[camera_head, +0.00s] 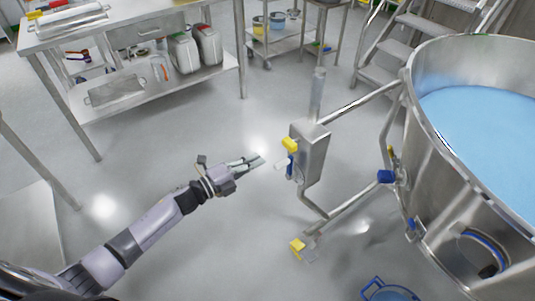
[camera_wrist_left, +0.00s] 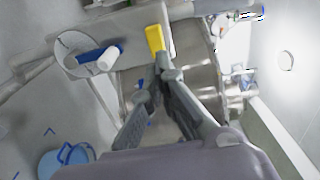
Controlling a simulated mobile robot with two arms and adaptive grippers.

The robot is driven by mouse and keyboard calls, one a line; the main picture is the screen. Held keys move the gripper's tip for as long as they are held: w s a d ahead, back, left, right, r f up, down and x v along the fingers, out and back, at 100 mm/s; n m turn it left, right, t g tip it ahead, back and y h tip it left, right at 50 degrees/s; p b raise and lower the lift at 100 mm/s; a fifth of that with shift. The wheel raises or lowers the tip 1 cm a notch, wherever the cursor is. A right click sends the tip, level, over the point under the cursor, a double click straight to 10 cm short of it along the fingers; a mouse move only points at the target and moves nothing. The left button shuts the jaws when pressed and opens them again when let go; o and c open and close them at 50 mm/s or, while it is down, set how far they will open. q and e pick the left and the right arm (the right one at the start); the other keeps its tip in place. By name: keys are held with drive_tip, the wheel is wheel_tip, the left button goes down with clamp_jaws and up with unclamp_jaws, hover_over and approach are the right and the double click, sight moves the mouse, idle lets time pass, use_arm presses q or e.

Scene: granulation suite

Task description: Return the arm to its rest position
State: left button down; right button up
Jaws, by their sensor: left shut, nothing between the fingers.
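My left arm comes in from the lower left in the head view and is stretched out over the floor. My left gripper (camera_head: 254,162) is shut and empty. Its tips point at the steel control box (camera_head: 314,152) on the vessel's frame, with a small gap between in the head view. The box carries a yellow handle (camera_head: 289,144) and a white-tipped blue handle (camera_head: 282,164). In the left wrist view the closed fingers (camera_wrist_left: 165,75) show below the yellow handle (camera_wrist_left: 155,40), with the white-tipped handle (camera_wrist_left: 108,58) to their left. My right gripper is in neither view.
A large steel vessel (camera_head: 450,150) with blue contents stands at the right. Pipes join it to the box, with a lower yellow handle (camera_head: 297,245). A blue bucket (camera_head: 388,291) stands on the floor. A steel table (camera_head: 130,15) is at the back left. Open floor surrounds the arm.

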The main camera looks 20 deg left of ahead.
use_arm(q)
drive_tip(key=s+a+f+n+g+y+p, duration=0.1)
drive_tip(key=s+a+f+n+y, duration=0.2)
drive_tip(key=s+f+n, duration=0.5)
drive_tip(key=s+a+f+n+g+y, duration=0.2)
drive_tip(key=s+a+f+y, duration=0.15)
drive_tip(key=f, duration=0.75)
drive_tip(key=s+a+f+n+g+y+p, duration=0.1)
drive_tip(key=s+a+f+n+y, duration=0.3)
drive_tip(key=f, duration=0.6)
drive_tip(key=s+d+f+n+g, duration=0.2)
drive_tip(key=s+f, duration=0.3)
drive_tip(key=s, duration=0.6)
drive_tip(key=s+d+f+n+g, duration=0.2)
drive_tip(key=s+f+n+g, duration=0.2)
drive_tip(key=s, duration=0.8)
drive_tip(key=s+d+f+n+g+p, duration=0.1)
drive_tip(key=s+d+f+n+g, duration=0.1)
drive_tip(key=s+f, duration=0.4)
drive_tip(key=s+n+g, duration=0.1)
drive_tip(key=s, duration=0.4)
drive_tip(key=shift+s+d, duration=0.15)
drive_tip(key=shift+d, duration=0.25)
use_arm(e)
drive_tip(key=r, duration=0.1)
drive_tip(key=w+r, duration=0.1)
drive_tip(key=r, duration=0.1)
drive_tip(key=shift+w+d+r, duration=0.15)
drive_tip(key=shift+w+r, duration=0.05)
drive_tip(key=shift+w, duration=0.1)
